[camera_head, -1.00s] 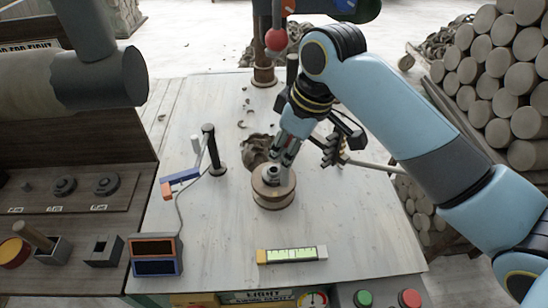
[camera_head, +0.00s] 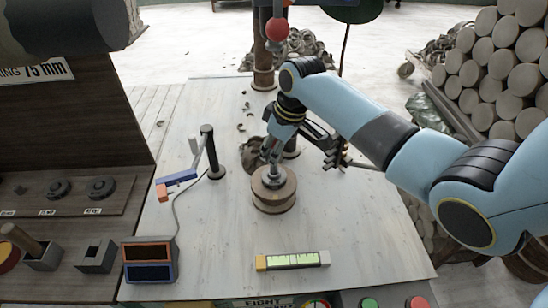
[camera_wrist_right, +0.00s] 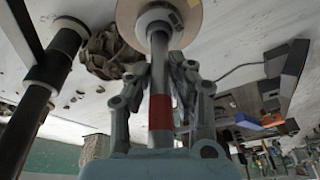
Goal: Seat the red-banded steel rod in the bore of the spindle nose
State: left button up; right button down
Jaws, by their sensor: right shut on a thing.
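The red-banded steel rod (camera_wrist_right: 160,110) is held between the fingers of my right gripper (camera_wrist_right: 161,78). The rod's far end meets the steel ring of the spindle nose (camera_wrist_right: 128,12) in the right wrist view. I cannot tell how deep the end is in the bore. In the head view the spindle nose (camera_head: 273,200) is a round brown block with a steel top, standing on the table. My right gripper (camera_head: 272,153) is shut on the rod just above it, and the fingers hide most of the rod there. My left gripper is not in view.
The pale table (camera_head: 340,235) is mostly clear in front. Stacked cylinders (camera_head: 510,70) fill the right side.

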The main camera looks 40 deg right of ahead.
jog(key=shift+r, duration=0.1)
jog(key=c, duration=1.2)
grip_release()
jog(key=v, duration=0.7)
jog(key=shift+r, duration=0.2)
